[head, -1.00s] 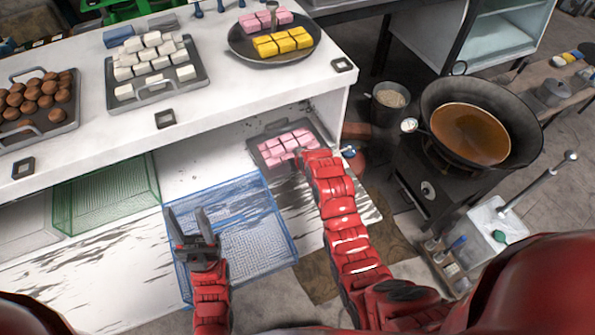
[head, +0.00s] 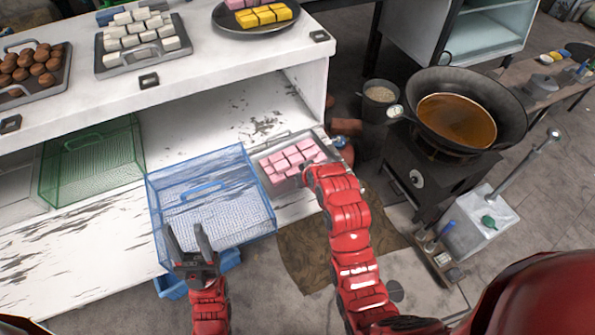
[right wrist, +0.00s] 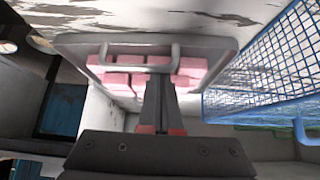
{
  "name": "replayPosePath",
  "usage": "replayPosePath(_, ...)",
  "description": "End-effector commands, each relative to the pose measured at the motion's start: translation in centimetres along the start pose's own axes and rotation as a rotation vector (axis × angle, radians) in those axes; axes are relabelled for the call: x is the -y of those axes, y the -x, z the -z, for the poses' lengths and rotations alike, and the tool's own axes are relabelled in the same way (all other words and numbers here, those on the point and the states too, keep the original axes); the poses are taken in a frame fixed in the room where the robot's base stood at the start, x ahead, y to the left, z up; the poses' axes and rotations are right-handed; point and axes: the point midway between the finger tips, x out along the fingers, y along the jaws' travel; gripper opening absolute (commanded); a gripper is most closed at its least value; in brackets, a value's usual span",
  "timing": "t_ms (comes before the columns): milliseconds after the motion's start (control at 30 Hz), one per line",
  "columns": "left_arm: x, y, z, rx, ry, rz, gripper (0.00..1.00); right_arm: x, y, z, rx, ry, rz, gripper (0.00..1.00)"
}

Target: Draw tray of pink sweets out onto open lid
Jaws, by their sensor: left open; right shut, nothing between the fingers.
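The metal tray (head: 262,170) of pink sweets (head: 290,158) is at the right end of the low white level. It lies beside the blue wire basket, over the scuffed white open lid (head: 295,208). My right arm hides the tray's near right corner and most of my right gripper. In the right wrist view, the right gripper (right wrist: 158,84) is shut and empty, its fingertips close to the tray's handle (right wrist: 176,55). Whether they touch it I cannot tell. My left gripper (head: 191,238) is open and empty at the near edge of the blue basket.
The blue basket (head: 165,205) stands left of the tray, with a green basket (head: 55,165) further left. The counter above holds trays of white and brown sweets and a dark plate (head: 225,27). A wok (head: 420,92) and a bucket (head: 380,105) stand at the right.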

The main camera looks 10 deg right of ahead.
Motion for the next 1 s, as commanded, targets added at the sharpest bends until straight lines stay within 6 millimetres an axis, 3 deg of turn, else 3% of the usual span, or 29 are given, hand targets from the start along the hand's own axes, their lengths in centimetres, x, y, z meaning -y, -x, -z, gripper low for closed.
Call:
replayPosePath(100, 0.0, 0.5, -0.1, 0.000, 0.000, 0.000, 0.50, 0.0, 0.7, -1.8, 0.008, -0.001, 0.001, 0.00)
replayPosePath(333, 0.0, 0.8, -0.1, 0.000, 0.000, 0.000, 0.50, 0.1, 2.1, -3.2, 0.007, 0.000, 0.001, 0.00)
replayPosePath(767, 0.0, 0.7, -0.1, 0.000, 0.000, 0.000, 0.50, 0.0, 2.4, -3.0, 0.003, 0.001, 0.000, 0.00)
replayPosePath(1000, 0.0, -0.1, 0.0, 0.000, 0.000, 0.000, 0.50, 0.1, 4.3, -1.7, 0.000, 0.002, 0.000, 0.00)
